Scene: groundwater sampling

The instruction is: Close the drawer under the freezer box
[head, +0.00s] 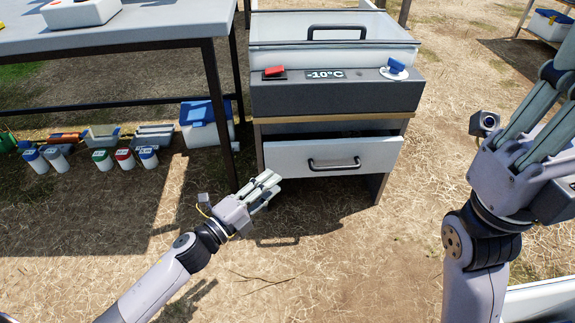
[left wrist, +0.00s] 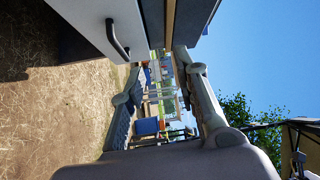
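The freezer box (head: 335,97) has a dark front panel with a -10°C display, and stands on a wood-edged stand. Under it, the white drawer (head: 290,157) with a dark handle (head: 334,164) is pulled partly out, with a dark gap above its front. My left gripper (head: 270,186) is just in front of the drawer's lower left corner, apart from the handle. In the left wrist view my left gripper (left wrist: 160,65) is open and empty, with the drawer front (left wrist: 98,22) and handle (left wrist: 117,38) at upper left. My right gripper (head: 555,90) is raised at the right; its opening is unclear.
A table (head: 120,32) stands at the left with a white box on top. Below it are several small lidded jars (head: 103,160), trays and a blue-lidded cooler (head: 207,122). Another table with a box is at the top right.

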